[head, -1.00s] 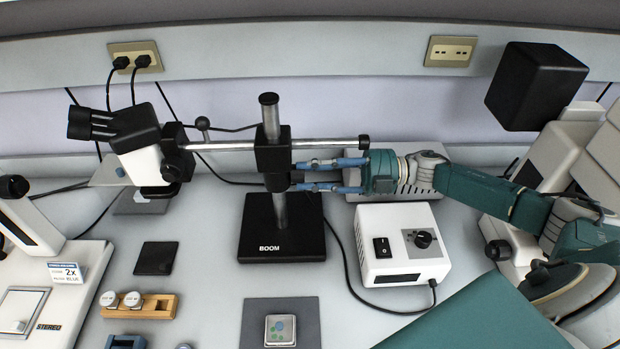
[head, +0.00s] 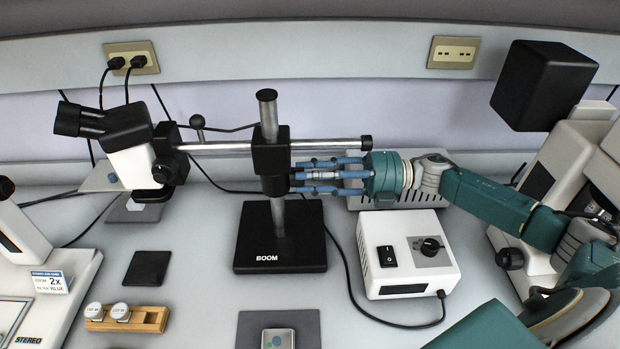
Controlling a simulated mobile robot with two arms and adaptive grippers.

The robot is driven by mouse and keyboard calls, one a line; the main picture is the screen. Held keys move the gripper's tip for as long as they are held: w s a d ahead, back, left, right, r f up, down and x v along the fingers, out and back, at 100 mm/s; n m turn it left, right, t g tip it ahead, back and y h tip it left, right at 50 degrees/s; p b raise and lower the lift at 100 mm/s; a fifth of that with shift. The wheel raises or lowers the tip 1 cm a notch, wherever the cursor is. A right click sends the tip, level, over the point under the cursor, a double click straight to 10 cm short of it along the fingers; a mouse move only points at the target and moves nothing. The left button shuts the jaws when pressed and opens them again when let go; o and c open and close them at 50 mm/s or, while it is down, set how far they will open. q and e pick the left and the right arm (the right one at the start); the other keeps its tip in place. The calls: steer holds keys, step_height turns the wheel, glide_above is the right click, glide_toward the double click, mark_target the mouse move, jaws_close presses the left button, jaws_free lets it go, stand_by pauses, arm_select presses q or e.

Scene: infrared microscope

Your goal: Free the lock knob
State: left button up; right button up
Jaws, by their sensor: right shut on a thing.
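The boom stand has an upright post (head: 267,110), a black clamp block (head: 271,157) and a black base (head: 279,240). My right gripper (head: 300,177) comes in from the right, just below the horizontal boom. Its blue fingers are closed at the right side of the black collar (head: 273,186) under the clamp block. They are shut on the lock knob there, which is mostly hidden by the fingertips. My left gripper is not in view.
The microscope head (head: 130,140) hangs at the boom's left end. A white control box (head: 406,262) and its cable are below my right arm. A wooden holder (head: 150,318) and a black square (head: 148,268) lie at the lower left.

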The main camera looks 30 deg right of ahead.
steer(key=shift+f, duration=0.1)
steer(key=o, duration=1.1)
steer(key=shift+o, duration=0.2)
steer(key=v, duration=0.7)
steer(key=shift+d, duration=0.3)
steer(key=shift+s, duration=0.1)
